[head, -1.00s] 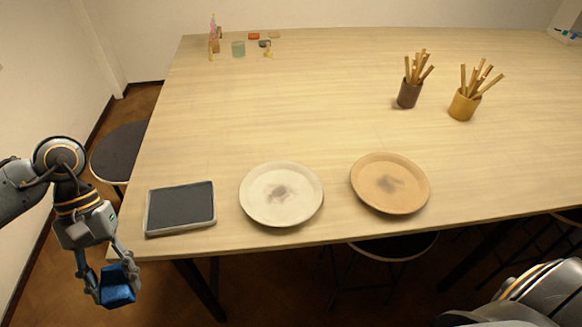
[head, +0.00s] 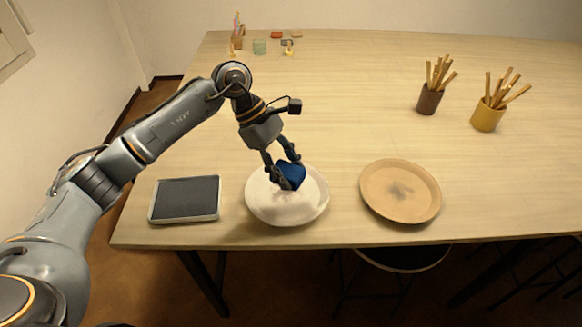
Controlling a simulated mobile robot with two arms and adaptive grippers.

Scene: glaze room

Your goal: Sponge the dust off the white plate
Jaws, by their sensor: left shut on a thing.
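The white plate (head: 300,212) lies near the table's front edge, with a faint grey patch on its surface. My left gripper (head: 284,178) is over the plate's upper middle, shut on a blue sponge (head: 292,174). The sponge is at or just above the plate; I cannot tell whether it touches. The gripper and sponge hide part of the plate. My right gripper is out of view.
A tan plate (head: 400,192) with a dark smudge lies to the right. A dark grey slab in a pale frame (head: 185,200) lies left. A brown cup (head: 429,100) and a yellow cup (head: 487,117) hold wooden sticks further back. The table's middle (head: 350,100) is clear.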

